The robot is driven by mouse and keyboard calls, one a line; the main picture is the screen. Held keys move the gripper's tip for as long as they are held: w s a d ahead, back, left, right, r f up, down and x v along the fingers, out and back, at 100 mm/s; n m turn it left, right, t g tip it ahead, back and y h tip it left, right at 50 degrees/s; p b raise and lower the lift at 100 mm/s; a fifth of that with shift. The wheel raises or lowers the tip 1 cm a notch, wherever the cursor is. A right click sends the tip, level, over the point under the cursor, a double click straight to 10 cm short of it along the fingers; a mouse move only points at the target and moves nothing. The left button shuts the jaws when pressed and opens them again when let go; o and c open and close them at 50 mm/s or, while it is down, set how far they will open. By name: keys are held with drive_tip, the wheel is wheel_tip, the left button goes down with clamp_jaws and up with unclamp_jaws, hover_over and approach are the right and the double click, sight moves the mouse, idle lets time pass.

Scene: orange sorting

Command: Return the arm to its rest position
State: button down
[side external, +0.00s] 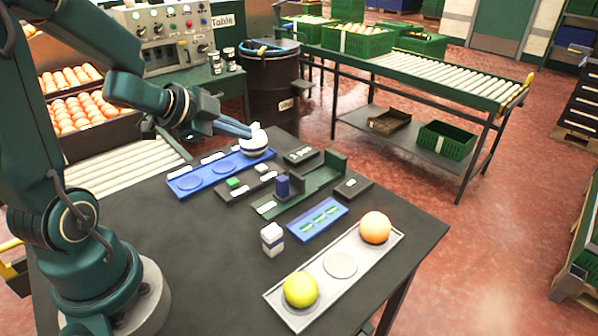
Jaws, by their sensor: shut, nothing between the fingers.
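My gripper (247,131) is at the far side of the dark table, low over the right end of a blue tray (187,187). Its blue fingers are shut with nothing held. Their tips are right beside a white rounded item (256,146) with a dark band, on the tray's right end; I cannot tell whether they touch it. The tray's other two round spots are empty. An orange (375,228) and a yellow fruit (301,290) sit at opposite ends of a white tray (378,262), with an empty round spot between them.
Mid-table are a green holder (300,196) with a dark blue block (283,187), a small blue tray (329,213) and a white box (272,239). A control panel (166,35) and dark bin (271,85) stand behind. The table's left front is clear.

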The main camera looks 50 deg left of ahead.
drive_tip(key=s+d+r+n+t+y, duration=0.25)
drive_tip(key=d+r+n, duration=0.25)
drive_tip(key=r, duration=0.4)
drive_tip(key=s+d+f+n+g+h, duration=0.3)
drive_tip(key=s+d+f+g, duration=0.3)
drive_tip(key=s, duration=0.5)
drive_tip(key=d+n+g, duration=0.1)
drive_tip(key=d, duration=0.1)
drive_tip(key=shift+s+d, duration=0.25)
drive_tip(key=shift+d, duration=0.05)
drive_tip(key=shift+g, duration=0.25)
